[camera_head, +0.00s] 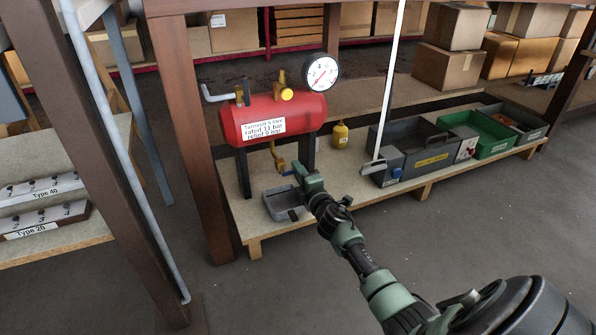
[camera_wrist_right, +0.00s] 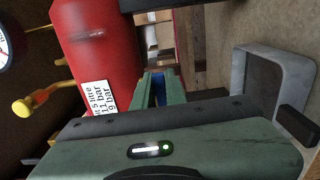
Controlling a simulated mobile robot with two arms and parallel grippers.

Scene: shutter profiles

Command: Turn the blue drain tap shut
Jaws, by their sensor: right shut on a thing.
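The red air tank (camera_head: 295,108) stands on dark legs on a low wooden bench. A brass pipe (camera_head: 277,155) comes down under it to the blue drain tap (camera_head: 287,173). My right gripper (camera_head: 298,173) reaches the tap from the lower right. In the right wrist view the blue tap (camera_wrist_right: 155,90) shows between the green fingers, which are shut on it. The fingers hide much of the tap, so its exact angle cannot be told. The red tank (camera_wrist_right: 92,50) also shows in the wrist view. My left gripper is not in view.
A grey drip tray (camera_head: 279,207) sits on the bench (camera_head: 242,222) below the tap, close under my arm. A yellow bottle (camera_head: 340,134), a grey toolbox (camera_head: 420,155) and a green crate (camera_head: 490,146) stand to the right. A brown post (camera_head: 200,150) stands left.

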